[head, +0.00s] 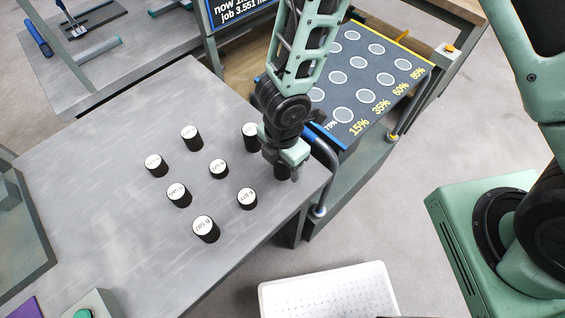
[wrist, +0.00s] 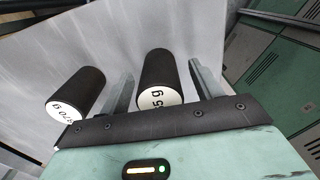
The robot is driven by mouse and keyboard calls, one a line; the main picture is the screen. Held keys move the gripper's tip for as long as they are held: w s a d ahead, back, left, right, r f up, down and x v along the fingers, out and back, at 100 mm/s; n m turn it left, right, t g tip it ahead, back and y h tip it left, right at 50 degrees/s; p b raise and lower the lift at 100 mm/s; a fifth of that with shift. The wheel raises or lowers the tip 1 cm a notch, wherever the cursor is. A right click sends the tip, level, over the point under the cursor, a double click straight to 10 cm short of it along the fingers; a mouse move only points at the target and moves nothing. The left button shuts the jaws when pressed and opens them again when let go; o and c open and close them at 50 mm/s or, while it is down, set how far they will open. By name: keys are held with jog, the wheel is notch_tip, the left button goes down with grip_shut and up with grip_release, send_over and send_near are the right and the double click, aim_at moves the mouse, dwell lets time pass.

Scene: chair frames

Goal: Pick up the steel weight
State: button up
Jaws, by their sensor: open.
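Several black cylindrical weights with white labelled tops stand upright on the grey table, such as the front one (head: 206,230) and one just left of my gripper (head: 250,138). None shows bare steel, so I cannot tell which is the steel weight. My gripper (head: 285,168) is over the table's right end. In the wrist view my open gripper (wrist: 160,92) has one finger on each side of a black weight (wrist: 157,80), its label ending in "5 g". I cannot tell whether the fingers touch it. Another weight (wrist: 77,92) stands outside the left finger.
The grey table (head: 100,200) has free room at its front left.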

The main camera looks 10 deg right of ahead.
grip_shut()
jog(key=shift+r, duration=0.1)
jog(key=shift+r, duration=0.1)
